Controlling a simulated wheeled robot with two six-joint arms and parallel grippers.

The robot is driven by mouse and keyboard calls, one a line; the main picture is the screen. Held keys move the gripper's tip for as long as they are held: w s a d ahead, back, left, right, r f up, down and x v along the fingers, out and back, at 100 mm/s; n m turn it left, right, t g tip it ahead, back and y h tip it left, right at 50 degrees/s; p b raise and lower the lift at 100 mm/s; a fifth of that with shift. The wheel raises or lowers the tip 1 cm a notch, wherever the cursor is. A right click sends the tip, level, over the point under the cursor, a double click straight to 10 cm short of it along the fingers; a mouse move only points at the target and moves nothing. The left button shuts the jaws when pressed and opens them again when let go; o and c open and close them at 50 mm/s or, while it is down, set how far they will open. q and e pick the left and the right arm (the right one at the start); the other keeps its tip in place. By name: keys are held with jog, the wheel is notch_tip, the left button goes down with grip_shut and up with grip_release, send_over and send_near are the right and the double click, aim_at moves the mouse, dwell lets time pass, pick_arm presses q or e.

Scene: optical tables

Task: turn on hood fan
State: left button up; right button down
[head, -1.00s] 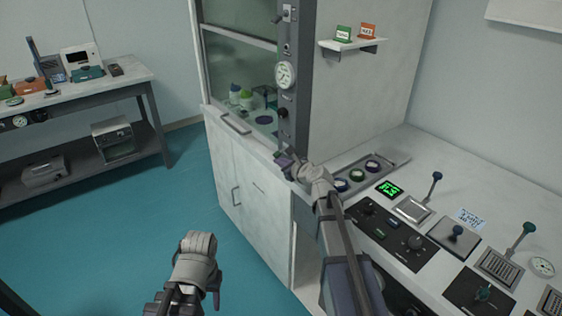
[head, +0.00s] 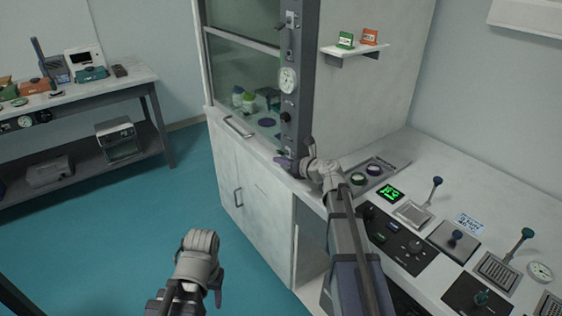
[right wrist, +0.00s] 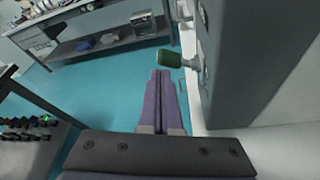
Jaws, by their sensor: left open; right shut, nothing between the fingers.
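The fume hood (head: 260,195) stands in the middle of the head view. Its grey control column (head: 302,60) carries a switch (head: 291,20) near the top, a round dial (head: 288,80) and a dark knob (head: 287,116). Which one is the fan control I cannot tell. My right gripper (head: 285,162) is at the foot of the column, shut and empty. In the right wrist view its purple fingers (right wrist: 165,75) lie together, with a green-ended handle (right wrist: 170,59) just beyond the tips, beside the column; contact is unclear. My left gripper (head: 200,245) is low in front of the hood, open and empty.
A counter (head: 410,165) with a control panel, levers and a green display (head: 390,192) lies on the right, close to my right arm. A small shelf (head: 357,50) is on the hood's side wall. A bench (head: 110,85) stands at the left; the teal floor between is clear.

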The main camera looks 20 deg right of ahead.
pick_arm(q)
jog(key=shift+w+r+p, duration=0.1)
jog(key=shift+r+p, duration=0.6)
jog(key=shift+r, duration=0.05)
pick_arm(e)
jog(key=shift+w+r, duration=0.1)
jog(key=shift+r, duration=0.65)
jog(key=shift+d, duration=0.1)
pick_arm(q)
jog(key=shift+r, duration=0.1)
pick_arm(e)
jog(key=shift+d+r, duration=0.1)
